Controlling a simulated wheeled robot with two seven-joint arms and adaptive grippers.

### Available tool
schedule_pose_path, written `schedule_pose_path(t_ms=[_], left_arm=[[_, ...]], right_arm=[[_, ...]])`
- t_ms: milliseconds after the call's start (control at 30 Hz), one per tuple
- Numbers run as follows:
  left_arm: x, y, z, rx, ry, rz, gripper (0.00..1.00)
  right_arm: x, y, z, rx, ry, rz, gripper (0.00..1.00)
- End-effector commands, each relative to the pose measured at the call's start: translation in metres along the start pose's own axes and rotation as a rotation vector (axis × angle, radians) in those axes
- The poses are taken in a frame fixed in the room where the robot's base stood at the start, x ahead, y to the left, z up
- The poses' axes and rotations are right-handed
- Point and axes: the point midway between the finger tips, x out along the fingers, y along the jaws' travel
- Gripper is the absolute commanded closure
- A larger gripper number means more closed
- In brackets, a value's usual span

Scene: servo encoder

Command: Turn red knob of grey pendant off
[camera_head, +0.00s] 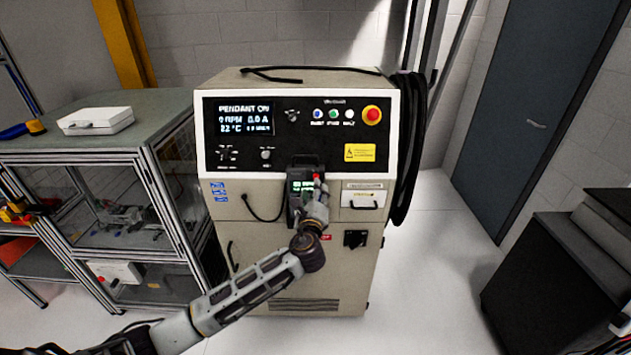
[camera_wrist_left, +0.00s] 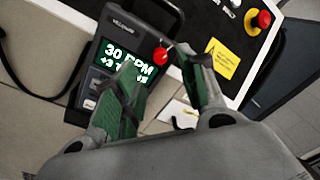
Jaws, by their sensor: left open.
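The grey pendant (camera_head: 297,187) hangs on the front of the beige cabinet, just below its black panel. In the left wrist view the pendant (camera_wrist_left: 103,52) is tilted, with a lit screen reading about "30 RPM". Its red knob (camera_wrist_left: 160,54) is at the right edge of the pendant's face; in the head view the knob (camera_head: 317,177) is small, just above my gripper. My left gripper (camera_head: 318,193) is in front of the pendant. In the wrist view my left gripper (camera_wrist_left: 163,79) is open, its green-padded fingers on either side of the knob; contact cannot be told.
The cabinet panel has a display (camera_head: 245,118) reading "PENDANT ON", a red emergency button (camera_head: 372,115) and a yellow label (camera_head: 359,152). A black cable (camera_head: 408,150) hangs at the cabinet's right side. A framed bench (camera_head: 100,150) stands left.

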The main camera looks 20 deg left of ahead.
Motion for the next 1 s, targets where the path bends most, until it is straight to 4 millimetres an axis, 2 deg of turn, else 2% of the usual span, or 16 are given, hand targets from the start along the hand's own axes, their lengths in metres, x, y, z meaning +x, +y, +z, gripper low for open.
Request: schedule_pose_path(t_ms=[300, 600, 1000], left_arm=[[0.031, -0.001, 0.001, 0.0, 0.0, 0.0, 0.59], [0.054, -0.001, 0.0, -0.001, 0.001, 0.0, 0.59], [0.062, 0.0, 0.0, 0.0, 0.001, 0.0, 0.59]], right_arm=[[-0.007, 0.0, -0.001, 0.0, 0.0, 0.0, 0.6], [-0.011, 0.0, -0.001, 0.0, 0.0, 0.0, 0.6], [-0.012, 0.001, -0.001, 0.0, 0.0, 0.001, 0.6]])
